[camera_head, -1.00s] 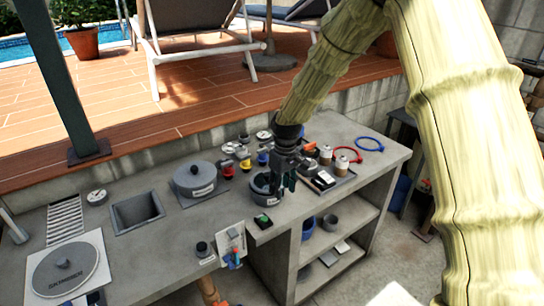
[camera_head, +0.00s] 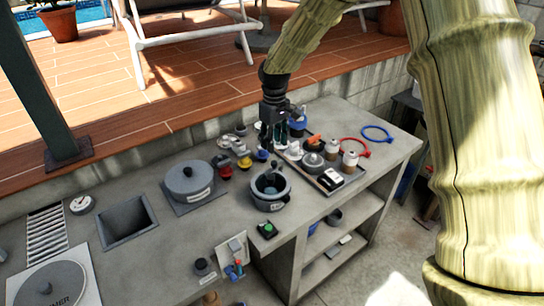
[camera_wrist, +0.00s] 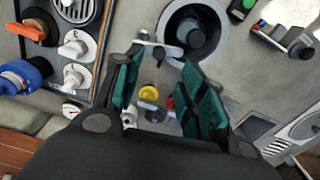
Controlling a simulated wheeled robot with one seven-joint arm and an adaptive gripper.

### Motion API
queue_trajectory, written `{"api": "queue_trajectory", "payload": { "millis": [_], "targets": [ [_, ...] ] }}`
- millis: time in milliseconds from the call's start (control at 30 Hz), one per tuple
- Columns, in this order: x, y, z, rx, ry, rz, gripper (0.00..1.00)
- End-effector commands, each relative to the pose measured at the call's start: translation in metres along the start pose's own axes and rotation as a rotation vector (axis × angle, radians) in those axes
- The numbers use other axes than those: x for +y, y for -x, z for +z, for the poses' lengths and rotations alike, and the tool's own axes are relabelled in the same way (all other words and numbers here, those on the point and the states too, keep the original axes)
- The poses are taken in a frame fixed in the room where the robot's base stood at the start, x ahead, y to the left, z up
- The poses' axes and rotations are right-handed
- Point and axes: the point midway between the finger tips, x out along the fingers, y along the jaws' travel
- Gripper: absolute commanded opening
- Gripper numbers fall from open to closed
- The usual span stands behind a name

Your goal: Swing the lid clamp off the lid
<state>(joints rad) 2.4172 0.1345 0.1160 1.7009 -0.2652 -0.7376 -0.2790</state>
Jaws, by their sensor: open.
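My gripper (camera_head: 272,143) is open and empty; its dark green fingers also show in the wrist view (camera_wrist: 158,65). It hangs above the back of the counter, behind an open-looking grey pot (camera_head: 270,203) with dark parts inside. That pot (camera_wrist: 165,30) lies beyond the fingertips in the wrist view, with a pale bar (camera_wrist: 150,44) at its near rim. I cannot tell whether this bar is the lid clamp. A grey lidded pot (camera_head: 189,179) with a label stands to the left. A small grey round piece with a knob (camera_head: 313,160) sits on the tray.
The tray (camera_head: 330,188) right of the open pot also carries jars. Coloured small fittings (camera_head: 243,162) crowd the counter back. A square sink opening (camera_head: 127,220) lies left, and red (camera_head: 355,147) and blue (camera_head: 377,134) rings lie right. The counter front holds a green button (camera_head: 267,229).

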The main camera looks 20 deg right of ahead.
Motion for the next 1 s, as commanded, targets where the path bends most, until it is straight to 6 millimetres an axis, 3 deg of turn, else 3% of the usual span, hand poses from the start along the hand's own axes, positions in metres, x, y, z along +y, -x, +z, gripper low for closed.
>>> {"api": "queue_trajectory", "payload": {
  "millis": [500, 700, 1000],
  "targets": [
    [0.000, -0.070, -0.004, -0.005, 0.003, -0.002, 0.41],
    [-0.001, -0.082, -0.004, -0.005, 0.004, -0.002, 0.41],
    [-0.001, -0.085, -0.005, -0.003, 0.004, -0.001, 0.41]
  ]
}}
